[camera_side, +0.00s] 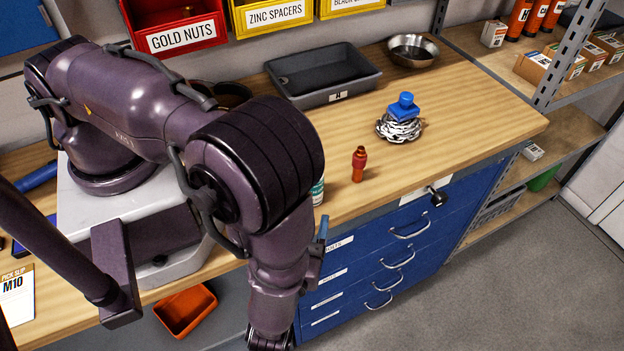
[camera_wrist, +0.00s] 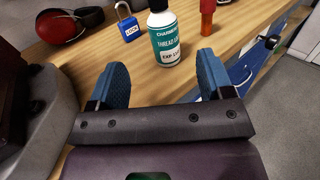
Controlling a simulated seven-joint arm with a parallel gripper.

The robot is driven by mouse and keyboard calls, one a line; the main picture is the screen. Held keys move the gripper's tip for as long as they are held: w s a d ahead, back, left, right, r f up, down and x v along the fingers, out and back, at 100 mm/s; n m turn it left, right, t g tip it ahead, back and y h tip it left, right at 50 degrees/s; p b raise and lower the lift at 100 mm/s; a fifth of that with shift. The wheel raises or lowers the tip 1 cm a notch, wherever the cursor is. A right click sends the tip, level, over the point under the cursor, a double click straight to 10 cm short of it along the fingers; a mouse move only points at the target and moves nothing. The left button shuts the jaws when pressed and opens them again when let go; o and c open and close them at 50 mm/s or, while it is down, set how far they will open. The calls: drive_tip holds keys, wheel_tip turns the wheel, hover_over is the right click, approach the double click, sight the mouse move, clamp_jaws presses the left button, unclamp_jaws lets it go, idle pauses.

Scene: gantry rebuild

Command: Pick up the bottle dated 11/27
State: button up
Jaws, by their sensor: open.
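A small bottle (camera_wrist: 165,45) with a white and teal label stands upright on the wooden bench in the wrist view. In the side view only a sliver of the bottle (camera_side: 318,191) shows beside my arm. My gripper (camera_wrist: 161,72) is open and empty, with two blue-padded fingers spread apart. The bottle stands beyond the fingertips, between them in the picture and apart from both. In the side view my arm hides most of the gripper.
A red-orange bottle (camera_wrist: 207,14) stands right of the bottle and a blue padlock (camera_wrist: 127,22) left of it. Red earmuffs (camera_wrist: 68,24) lie farther left. A grey tray (camera_side: 322,78), metal bowl (camera_side: 412,50) and chain pile (camera_side: 399,127) sit farther back. The bench's right end is clear.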

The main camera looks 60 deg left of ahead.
drive_tip(key=x, duration=0.6)
drive_tip(key=shift+w+a, duration=0.15)
drive_tip(key=shift+x, duration=2.65)
drive_tip(key=shift+w+r, duration=0.15)
drive_tip(key=c, duration=1)
drive_tip(key=shift+c, duration=0.2)
